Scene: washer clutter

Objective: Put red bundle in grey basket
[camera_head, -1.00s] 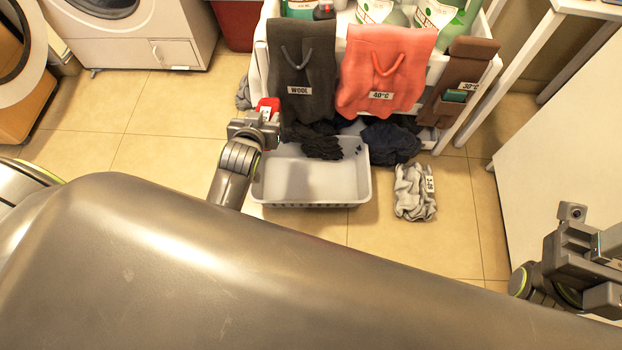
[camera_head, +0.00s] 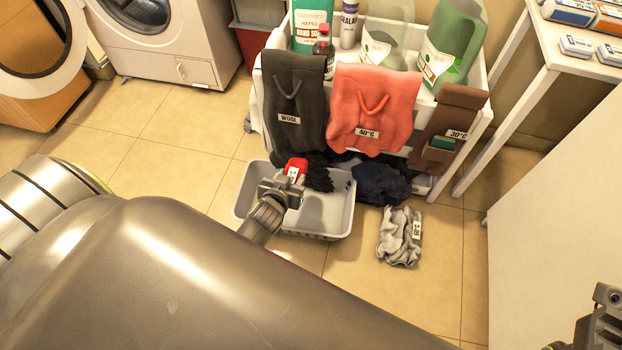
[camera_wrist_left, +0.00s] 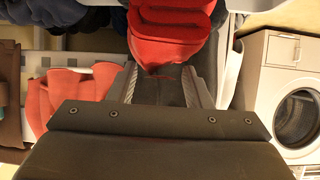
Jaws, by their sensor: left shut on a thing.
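The red bundle (camera_head: 297,167) is held in my left gripper (camera_head: 289,182), over the inside of the grey basket (camera_head: 338,222). In the left wrist view the folded red bundle (camera_wrist_left: 170,35) sits between the two fingers. The basket stands on the floor in front of the white cart. From the head view I cannot tell whether the bundle touches the basket's inside. My right gripper (camera_head: 607,322) shows only in part at the lower right edge, and its fingers are unclear.
The white cart (camera_head: 478,107) carries bottles and hanging black, coral (camera_head: 372,105) and brown bags. Dark cloth (camera_head: 380,184) lies right of the basket, and a grey bundle (camera_head: 400,236) lies on the floor. A white table (camera_head: 545,85) stands right. The floor at left is clear.

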